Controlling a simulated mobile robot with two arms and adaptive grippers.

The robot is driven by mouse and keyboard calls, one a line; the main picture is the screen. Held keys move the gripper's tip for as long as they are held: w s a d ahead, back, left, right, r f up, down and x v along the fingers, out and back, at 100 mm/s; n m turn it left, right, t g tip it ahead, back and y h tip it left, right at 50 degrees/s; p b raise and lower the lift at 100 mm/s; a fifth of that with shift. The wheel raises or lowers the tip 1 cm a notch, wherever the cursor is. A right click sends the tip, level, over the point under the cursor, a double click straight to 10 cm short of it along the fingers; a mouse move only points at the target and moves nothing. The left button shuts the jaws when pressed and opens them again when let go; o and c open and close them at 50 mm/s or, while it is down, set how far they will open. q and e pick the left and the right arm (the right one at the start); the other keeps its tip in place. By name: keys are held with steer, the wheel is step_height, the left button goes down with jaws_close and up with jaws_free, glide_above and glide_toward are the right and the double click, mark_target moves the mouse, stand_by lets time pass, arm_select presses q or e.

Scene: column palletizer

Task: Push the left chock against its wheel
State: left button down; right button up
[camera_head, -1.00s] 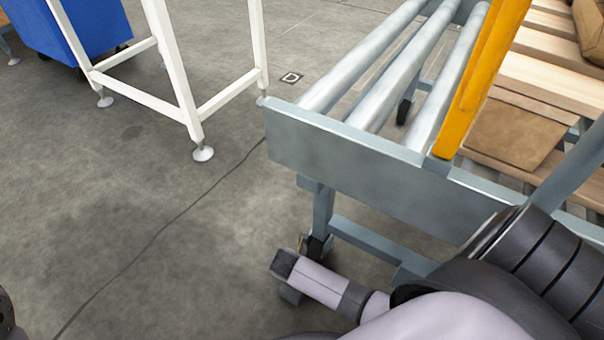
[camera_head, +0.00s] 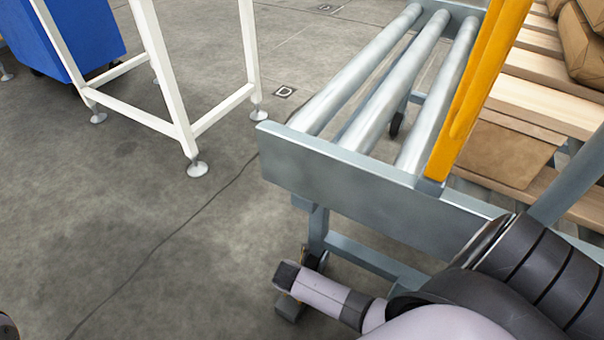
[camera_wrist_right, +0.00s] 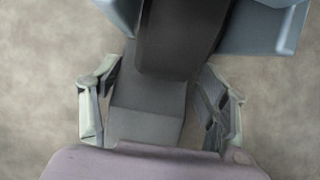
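In the right wrist view the chock (camera_wrist_right: 147,108), a dark grey block with a sloped face, lies between the fingers of my right gripper (camera_wrist_right: 160,108). The gripper is open, its fingers standing either side of the block; I cannot tell whether they touch it. The darker wheel (camera_wrist_right: 178,40) is just beyond the chock, with no clear gap visible. In the head view my right gripper is low by the cart's near leg, mostly hidden by my own wrist. The wheel (camera_head: 309,257) shows partly beneath that leg. My left gripper is not in view.
The roller cart (camera_head: 340,185) with a yellow post (camera_head: 475,90) stands above the wheel. Beyond it is a wooden pallet with cartons (camera_head: 505,150). A white frame (camera_head: 185,125) and a blue bin (camera_head: 75,40) stand at the left. The floor between is clear.

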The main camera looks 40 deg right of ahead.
steer(key=o, duration=0.3)
steer(key=shift+s+d, duration=0.2)
steer(key=shift+d, duration=0.2)
steer(key=shift+o, duration=0.2)
steer(key=shift+r, duration=0.1)
steer(key=v, duration=1.2)
steer(key=shift+w+a, duration=0.1)
steer(key=shift+a, duration=0.25)
